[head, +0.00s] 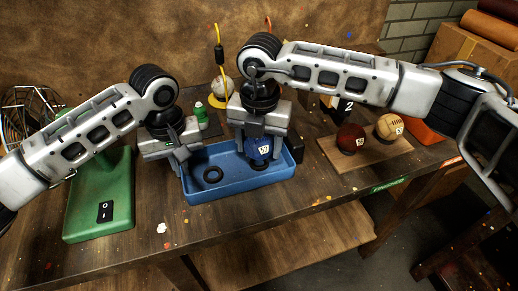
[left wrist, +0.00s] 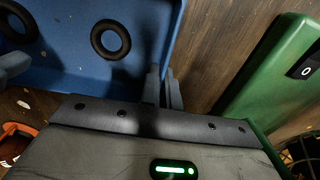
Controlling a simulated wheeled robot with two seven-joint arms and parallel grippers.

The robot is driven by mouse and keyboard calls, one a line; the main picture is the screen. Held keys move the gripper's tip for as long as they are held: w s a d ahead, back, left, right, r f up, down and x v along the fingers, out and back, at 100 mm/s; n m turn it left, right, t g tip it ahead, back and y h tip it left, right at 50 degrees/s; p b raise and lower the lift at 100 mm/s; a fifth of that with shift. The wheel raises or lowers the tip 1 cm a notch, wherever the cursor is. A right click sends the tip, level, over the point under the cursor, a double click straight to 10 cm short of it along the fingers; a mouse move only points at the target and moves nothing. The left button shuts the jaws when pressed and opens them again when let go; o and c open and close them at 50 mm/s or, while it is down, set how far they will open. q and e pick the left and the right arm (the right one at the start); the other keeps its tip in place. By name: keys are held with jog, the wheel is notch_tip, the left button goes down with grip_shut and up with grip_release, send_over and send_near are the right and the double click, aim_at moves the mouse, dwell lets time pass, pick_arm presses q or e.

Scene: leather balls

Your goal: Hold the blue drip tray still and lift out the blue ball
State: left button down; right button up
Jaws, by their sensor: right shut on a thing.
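The blue drip tray (head: 222,190) stands on the workbench, with an empty black ring (head: 212,174) in its left half; the tray (left wrist: 75,62) and this ring (left wrist: 110,39) also show in the left wrist view. My left gripper (head: 181,165) is at the tray's left end. Its fingers (left wrist: 164,88) are close together on both sides of the tray wall. My right gripper (head: 257,152) points down over the tray's right half, shut on the blue ball (head: 263,147), which bears a white label. A second ring (head: 260,163) lies below the ball. Whether ball and ring touch is unclear.
A green machine base (head: 100,205) with a switch stands left of the tray. A green bottle (head: 201,115) is behind it. A wooden board (head: 345,158) to the right bears a dark red ball (head: 351,137) and a tan ball (head: 389,127). The bench front is mostly clear.

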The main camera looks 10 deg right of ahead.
notch_tip(320, 180, up, 8)
jog(key=shift+f, duration=0.1)
pick_arm(q)
jog(key=c, duration=1.6)
grip_release()
jog(key=shift+o, duration=0.2)
jog(key=shift+r, duration=0.15)
notch_tip(320, 180, up, 12)
